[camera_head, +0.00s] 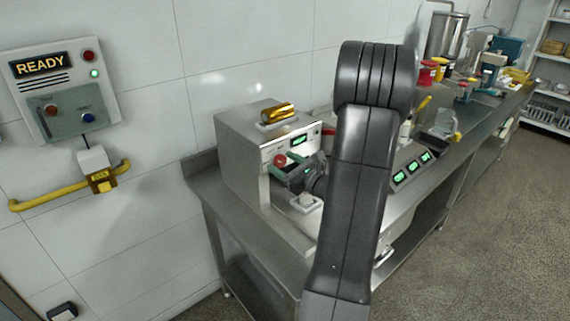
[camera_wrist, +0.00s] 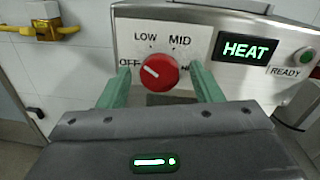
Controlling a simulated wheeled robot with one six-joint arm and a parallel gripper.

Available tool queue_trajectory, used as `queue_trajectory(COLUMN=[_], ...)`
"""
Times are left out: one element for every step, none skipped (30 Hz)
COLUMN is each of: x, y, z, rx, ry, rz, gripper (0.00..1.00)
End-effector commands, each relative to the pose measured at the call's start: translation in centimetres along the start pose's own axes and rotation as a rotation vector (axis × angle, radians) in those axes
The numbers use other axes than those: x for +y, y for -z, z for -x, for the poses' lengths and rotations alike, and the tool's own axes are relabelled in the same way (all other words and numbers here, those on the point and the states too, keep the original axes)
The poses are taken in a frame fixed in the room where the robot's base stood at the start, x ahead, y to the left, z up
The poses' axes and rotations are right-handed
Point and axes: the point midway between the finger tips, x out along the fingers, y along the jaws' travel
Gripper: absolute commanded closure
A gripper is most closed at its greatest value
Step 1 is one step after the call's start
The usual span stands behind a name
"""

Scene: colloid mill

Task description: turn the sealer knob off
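The sealer (camera_head: 240,150) is a steel box on the left end of the bench. Its red knob (camera_wrist: 159,72) is on the front panel and also shows in the head view (camera_head: 280,160). The labels OFF, LOW and MID ring the knob; the label at its right is partly hidden by a finger. The knob's white mark slants toward the upper left, between OFF and LOW. My gripper (camera_wrist: 160,85) is open, with one green finger on each side of the knob and a visible gap to each. The display (camera_wrist: 244,48) reads HEAT in green.
A READY plate and a green lamp (camera_wrist: 306,56) are right of the display. A gold-coloured roll (camera_head: 279,113) lies on top of the sealer. A READY wall box (camera_head: 65,90) and a yellow rail (camera_head: 45,199) are at left. Other equipment fills the bench to the right.

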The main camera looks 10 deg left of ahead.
Motion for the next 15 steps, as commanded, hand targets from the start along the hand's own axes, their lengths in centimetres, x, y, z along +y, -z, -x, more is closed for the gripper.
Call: queue_trajectory(x=[0.0,-0.01,0.0,-0.01,0.0,-0.01,-0.01,0.0,0.0,0.0,0.01,0.01,0.02,0.03,0.04], y=[-0.01,-0.01,-0.01,-0.01,-0.01,-0.01,-0.01,-0.01,0.0,0.02,0.04,0.07,0.11,0.15,0.23], z=[0.01,0.02,0.02,0.02,0.03,0.03,0.03,0.03,0.03,0.03,0.03,0.03,0.04,0.03,0.03], rx=[0.0,0.0,0.0,0.0,0.0,0.0,0.0,0.0,0.0,0.0,0.0,0.0,0.0,0.001,0.002], ry=[0.0,0.0,0.0,0.0,0.0,0.0,0.0,0.0,0.0,0.0,0.0,0.0,0.0,0.0,0.0], rz=[0.0,0.0,0.0,0.0,0.0,0.0,0.0,0.0,0.001,0.002,0.005,0.01,0.015,0.022,0.034], gripper=[0.5,0.56,0.64,0.7,0.76,0.84,0.85,0.85,0.85,0.85,0.85,0.85,0.85,0.85,0.85])
